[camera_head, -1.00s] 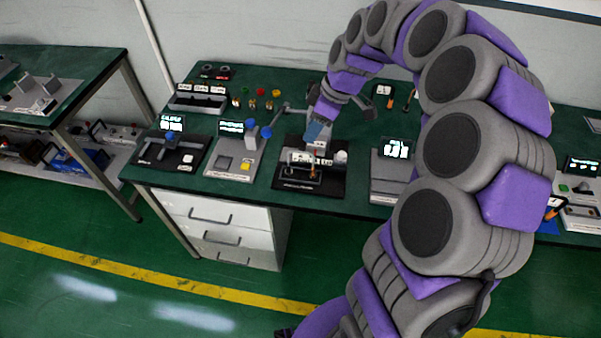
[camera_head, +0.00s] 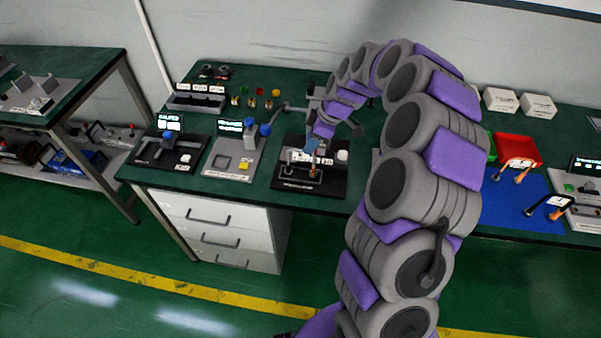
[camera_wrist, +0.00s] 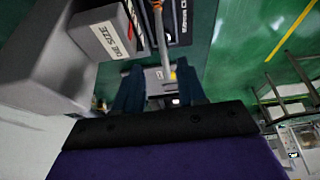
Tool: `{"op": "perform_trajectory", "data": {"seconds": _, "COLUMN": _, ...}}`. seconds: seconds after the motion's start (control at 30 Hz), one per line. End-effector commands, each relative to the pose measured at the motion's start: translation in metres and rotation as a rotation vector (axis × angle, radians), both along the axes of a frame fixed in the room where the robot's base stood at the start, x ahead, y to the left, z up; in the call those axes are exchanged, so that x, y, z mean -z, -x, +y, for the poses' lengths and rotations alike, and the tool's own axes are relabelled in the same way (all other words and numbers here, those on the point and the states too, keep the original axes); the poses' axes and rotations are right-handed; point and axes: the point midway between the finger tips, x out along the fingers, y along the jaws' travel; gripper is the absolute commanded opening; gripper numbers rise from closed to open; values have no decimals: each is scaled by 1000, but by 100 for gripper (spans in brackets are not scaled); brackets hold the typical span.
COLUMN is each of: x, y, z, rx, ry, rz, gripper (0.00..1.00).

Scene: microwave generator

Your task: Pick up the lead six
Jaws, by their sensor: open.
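My gripper (camera_head: 310,147) is over the black-based fixture (camera_head: 308,187) near the table's front edge. In the wrist view its two dark blue fingers (camera_wrist: 158,76) are apart, with a grey rod (camera_wrist: 164,45) showing beyond the gap between them. I cannot tell whether they touch it. A small orange piece shows at the fixture (camera_head: 316,177). Two tagged leads with orange ends lie at the right: one at the red tray (camera_head: 518,145), one by the blue mat (camera_head: 515,208). Their tags are too small to read, so I cannot tell which lead is six.
A grey block labelled "DIE SIZE" (camera_wrist: 105,35) stands close left of my fingers in the wrist view. White boxes (camera_head: 503,101) stand at the back right. My arm hides part of the table.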

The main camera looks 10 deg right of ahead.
Motion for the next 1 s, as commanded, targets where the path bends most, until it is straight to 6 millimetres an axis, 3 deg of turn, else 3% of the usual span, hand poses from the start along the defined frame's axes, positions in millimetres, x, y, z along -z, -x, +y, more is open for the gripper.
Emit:
{"op": "perform_trajectory", "data": {"seconds": 0.1, "x": 19, "y": -1, "z": 7, "rx": -2, "ry": -1, "rz": 5, "gripper": 40}}
{"op": "perform_trajectory", "data": {"seconds": 0.33, "x": 31, "y": -3, "z": 13, "rx": -1, "ry": 0, "rz": 3, "gripper": 40}}
{"op": "perform_trajectory", "data": {"seconds": 0.6, "x": 66, "y": -5, "z": 29, "rx": -3, "ry": 1, "rz": 6, "gripper": 40}}
{"op": "perform_trajectory", "data": {"seconds": 0.87, "x": 69, "y": -7, "z": 31, "rx": -1, "ry": 1, "rz": 1, "gripper": 40}}
{"op": "perform_trajectory", "data": {"seconds": 1.0, "x": 69, "y": -7, "z": 31, "rx": -2, "ry": 0, "rz": 2, "gripper": 30}}
